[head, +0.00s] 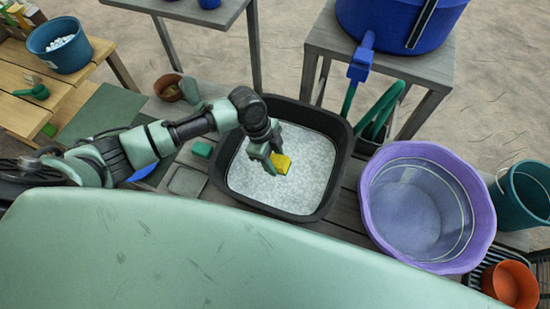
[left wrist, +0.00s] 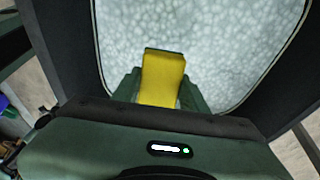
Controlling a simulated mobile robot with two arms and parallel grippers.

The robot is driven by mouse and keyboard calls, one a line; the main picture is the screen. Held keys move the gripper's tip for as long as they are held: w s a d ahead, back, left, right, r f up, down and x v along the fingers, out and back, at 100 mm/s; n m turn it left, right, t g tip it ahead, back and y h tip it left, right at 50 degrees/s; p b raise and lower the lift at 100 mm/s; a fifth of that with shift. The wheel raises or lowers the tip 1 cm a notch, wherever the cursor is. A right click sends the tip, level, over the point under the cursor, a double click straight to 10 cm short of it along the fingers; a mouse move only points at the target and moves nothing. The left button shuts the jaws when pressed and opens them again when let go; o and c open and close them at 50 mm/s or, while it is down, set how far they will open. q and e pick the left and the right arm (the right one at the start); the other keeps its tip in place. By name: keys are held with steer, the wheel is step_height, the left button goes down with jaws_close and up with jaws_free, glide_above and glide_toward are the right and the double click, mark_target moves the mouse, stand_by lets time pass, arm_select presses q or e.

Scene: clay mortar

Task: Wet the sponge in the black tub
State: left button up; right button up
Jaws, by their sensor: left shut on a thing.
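The black tub (head: 343,150) stands on the bench near the middle of the head view. It holds a whitish, foamy-looking surface (head: 300,185), which also fills much of the left wrist view (left wrist: 200,40). My left gripper (head: 269,161) reaches over the tub from the left and is shut on the yellow sponge (head: 281,164). In the left wrist view the sponge (left wrist: 162,78) sits between the two green fingers. It shows over the foamy surface; I cannot tell whether it touches it. My right gripper is not in view.
A purple basin (head: 480,195) stands right of the tub. A blue barrel (head: 395,20) with a tap and green hose is behind, on a grey stand. A teal bucket (head: 525,195) and an orange pot (head: 511,284) are at far right. A small green block (head: 202,150) lies left of the tub.

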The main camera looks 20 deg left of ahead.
arm_select(q)
step_height(320, 180, down, 9)
steer(key=b, duration=0.7)
steer(key=shift+b, duration=0.35)
steer(key=shift+r, duration=0.1)
step_height(320, 180, up, 15)
steer(key=p, duration=1.4)
steer(key=shift+f, duration=0.2)
steer(key=shift+r, duration=1)
